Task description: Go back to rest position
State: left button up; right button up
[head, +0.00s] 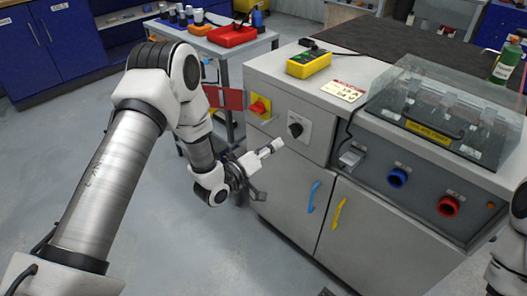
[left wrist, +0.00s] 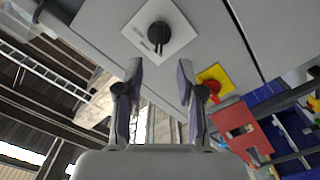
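My left gripper (head: 264,170) is in front of the grey cabinet (head: 270,205), near its upper left part. In the left wrist view my left gripper (left wrist: 160,75) has its two fingers apart with nothing between them. Beyond the fingertips is the black rotary knob (left wrist: 159,33) on its white plate. The knob also shows in the head view (head: 295,130), above and right of the gripper, and the fingers look apart from it. Of my right arm, only white and black links show at the right edge of the head view. My right gripper is out of sight.
A red switch on a yellow plate (head: 260,107) and an open red flap (head: 224,98) are close to my left arm. A yellow control box (head: 309,64) lies on the cabinet top. A clear cover (head: 430,100) is at right. Grey floor (head: 190,250) is open at lower left.

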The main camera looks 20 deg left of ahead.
pick_arm(q)
jog(key=v, duration=0.4)
